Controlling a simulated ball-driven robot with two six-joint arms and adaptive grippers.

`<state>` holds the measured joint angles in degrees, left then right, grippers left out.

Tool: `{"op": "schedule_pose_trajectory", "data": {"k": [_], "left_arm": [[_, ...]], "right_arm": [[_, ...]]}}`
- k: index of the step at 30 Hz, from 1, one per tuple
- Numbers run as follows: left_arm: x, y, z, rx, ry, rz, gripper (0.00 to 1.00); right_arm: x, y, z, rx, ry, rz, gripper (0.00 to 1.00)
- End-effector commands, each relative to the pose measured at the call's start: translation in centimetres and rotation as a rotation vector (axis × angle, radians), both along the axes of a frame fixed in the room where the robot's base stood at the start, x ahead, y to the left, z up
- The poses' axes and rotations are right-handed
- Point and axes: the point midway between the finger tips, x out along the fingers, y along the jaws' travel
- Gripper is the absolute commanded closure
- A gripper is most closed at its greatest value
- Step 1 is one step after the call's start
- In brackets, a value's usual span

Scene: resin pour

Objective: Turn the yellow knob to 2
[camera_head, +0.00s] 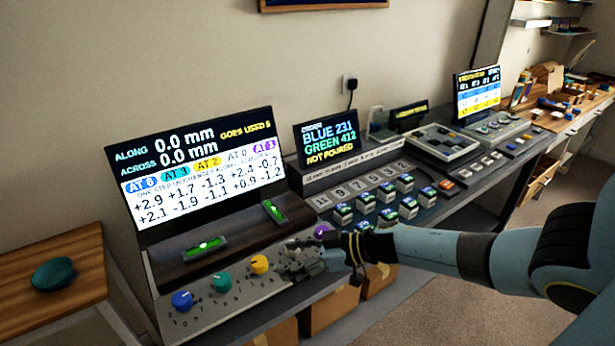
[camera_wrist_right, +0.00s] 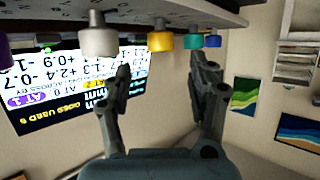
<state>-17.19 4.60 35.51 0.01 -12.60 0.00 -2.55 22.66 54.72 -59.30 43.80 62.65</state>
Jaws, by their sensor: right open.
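The yellow knob (camera_head: 259,264) stands in a row of knobs on the front panel of the left console (camera_head: 228,308). It also shows in the wrist view (camera_wrist_right: 160,41), beyond the fingertips and between them in the picture. The yellow label on the large screen (camera_head: 207,163) appears to read AT 2. My right gripper (camera_head: 298,258) is open and empty, just right of the yellow knob in the head view, and hides the white knob there. In the wrist view my right gripper (camera_wrist_right: 163,72) has its fingers apart. My left gripper is not in view.
Blue (camera_head: 181,300) and teal (camera_head: 221,282) knobs stand left of the yellow one. The white knob (camera_wrist_right: 98,38) and a purple knob (camera_head: 321,231) lie to its right in the head view. Two green levels sit behind the row. A keypad console (camera_head: 365,180) stands further right.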

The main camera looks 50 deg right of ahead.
Motion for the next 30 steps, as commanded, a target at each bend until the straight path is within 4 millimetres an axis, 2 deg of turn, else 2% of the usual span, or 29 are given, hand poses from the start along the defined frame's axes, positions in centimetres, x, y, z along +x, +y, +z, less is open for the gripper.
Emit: {"op": "schedule_pose_trajectory", "data": {"k": [3,9,26,30], "left_arm": [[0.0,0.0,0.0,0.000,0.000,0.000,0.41],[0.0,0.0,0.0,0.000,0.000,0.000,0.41],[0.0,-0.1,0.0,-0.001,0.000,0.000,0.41],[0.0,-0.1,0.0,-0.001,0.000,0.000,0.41]], "right_arm": [[-1.7,-1.1,0.8,-0.002,0.001,0.001,0.41],[-2.9,-1.9,1.5,0.000,0.000,0.001,0.41],[-3.0,-1.9,1.6,0.001,0.000,0.000,0.41],[-2.3,-1.8,2.1,-0.015,-0.027,-0.034,0.41]]}}
